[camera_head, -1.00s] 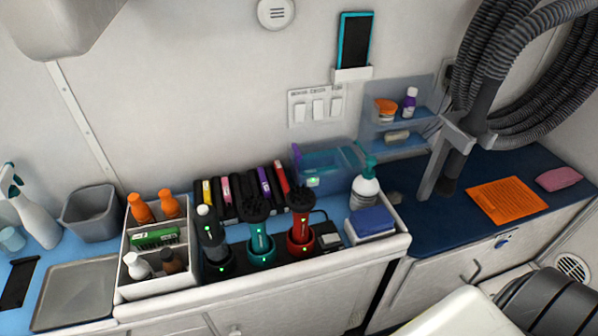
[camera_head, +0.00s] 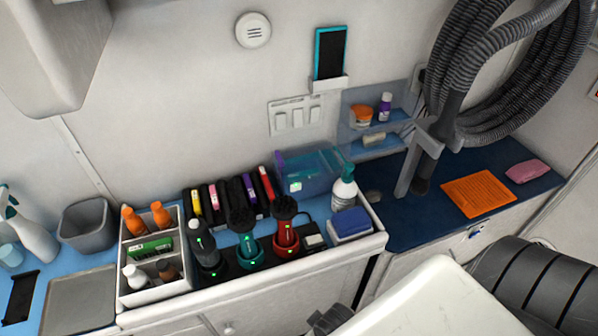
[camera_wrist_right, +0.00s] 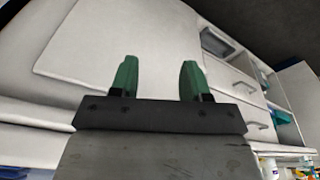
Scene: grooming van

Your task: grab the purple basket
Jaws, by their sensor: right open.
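I see no purple basket in either view. The nearest in colour is a see-through blue-teal bin (camera_head: 318,180) with a purple left edge, against the back wall of the counter in the head view. My right gripper (camera_wrist_right: 158,80) shows in the right wrist view with its two green fingers apart and nothing between them. Behind the fingers is a pale panel. My left gripper is not in view.
A white caddy of bottles (camera_head: 150,295), clippers on a charging base and a pump bottle (camera_head: 344,190) crowd the counter. A grey bin (camera_head: 88,228) stands at left. An orange sheet (camera_head: 478,194) and pink block (camera_head: 528,171) lie on the right counter. Drawers (camera_wrist_right: 235,95) show in the wrist view.

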